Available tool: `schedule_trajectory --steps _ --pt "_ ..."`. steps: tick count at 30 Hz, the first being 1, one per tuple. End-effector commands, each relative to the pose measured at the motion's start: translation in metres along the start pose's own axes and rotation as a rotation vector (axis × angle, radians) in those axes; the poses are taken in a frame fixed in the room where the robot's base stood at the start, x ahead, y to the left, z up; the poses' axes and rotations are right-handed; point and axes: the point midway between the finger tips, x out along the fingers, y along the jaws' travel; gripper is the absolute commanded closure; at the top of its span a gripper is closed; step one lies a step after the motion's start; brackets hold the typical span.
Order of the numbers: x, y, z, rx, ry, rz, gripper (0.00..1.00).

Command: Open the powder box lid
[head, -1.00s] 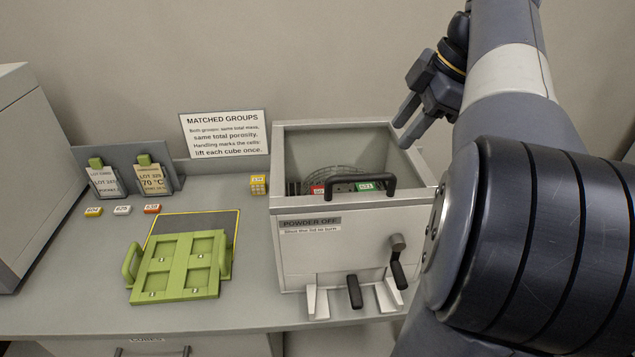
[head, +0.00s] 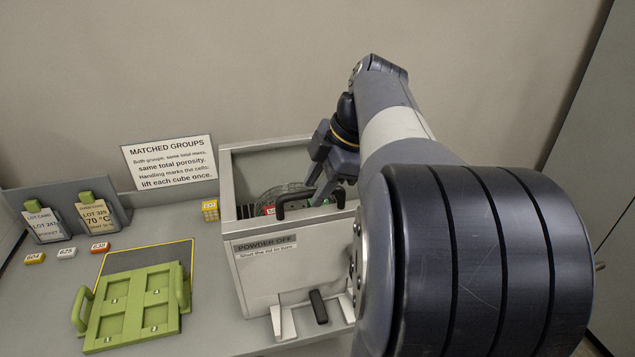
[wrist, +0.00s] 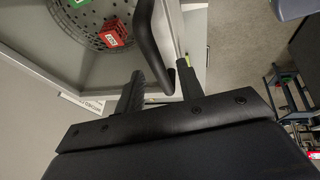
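The grey powder box (head: 283,278) stands right of centre in the head view, marked POWDER OFF. A black bar handle (head: 294,197) spans its top near the front edge. The inside shows beneath it, so I cannot tell whether a clear lid covers the opening. My gripper (head: 321,190) is over the box at the handle, its tips partly hidden. In the wrist view, my gripper (wrist: 158,88) has its fingers apart, with the end of the handle (wrist: 149,45) between them or just above. Contact does not show.
A mesh basket (wrist: 80,20) with a red cube (wrist: 113,33) is inside the box. A green tray (head: 133,308) lies left on the bench. Small labelled cubes (head: 67,253) and card holders (head: 100,215) stand further left. A black lever (head: 318,307) sticks out at the box front.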

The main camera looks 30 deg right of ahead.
Motion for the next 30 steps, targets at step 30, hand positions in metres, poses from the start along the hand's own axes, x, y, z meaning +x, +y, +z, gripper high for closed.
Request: schedule_trajectory --steps 30 --pt "0.0 0.0 -0.0001 0.0 0.0 0.0 1.0"
